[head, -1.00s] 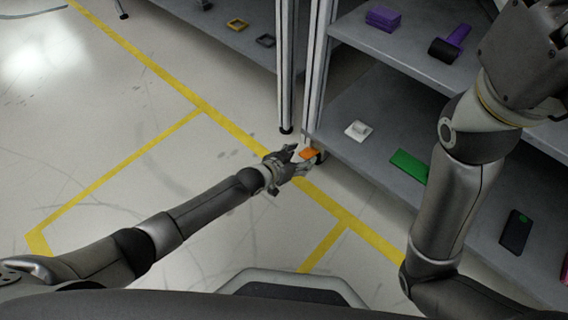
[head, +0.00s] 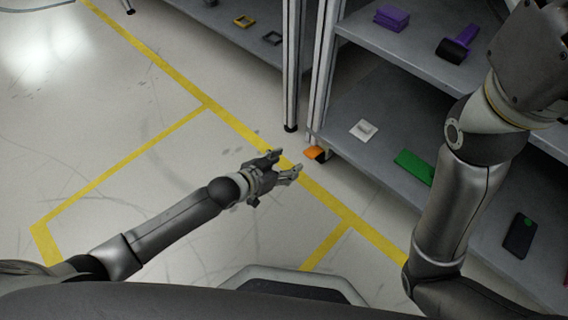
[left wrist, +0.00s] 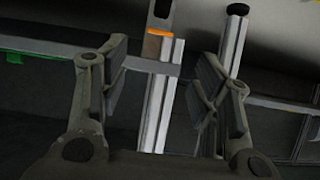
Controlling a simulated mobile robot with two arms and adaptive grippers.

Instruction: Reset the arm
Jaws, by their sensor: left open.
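My left gripper (head: 287,162) is open and empty over the floor, left of the shelf's lower corner. Its two spread fingers also show in the left wrist view (left wrist: 160,85) with nothing between them up close. My left arm reaches in from the lower left. An orange piece (head: 313,153) is at the near corner of the lower shelf, a short gap beyond the fingertips. It shows as a thin orange strip (left wrist: 160,32) in the left wrist view. My right arm (head: 445,190) is raised at the right, its gripper outside the picture.
The lower shelf (head: 375,165) holds a white part (head: 363,130), a green block (head: 414,166) and a dark item (head: 519,235). Purple parts (head: 391,17) lie on the shelf above. Upright posts (head: 292,70) stand beyond the gripper. The floor at left is clear, with yellow lines (head: 150,65).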

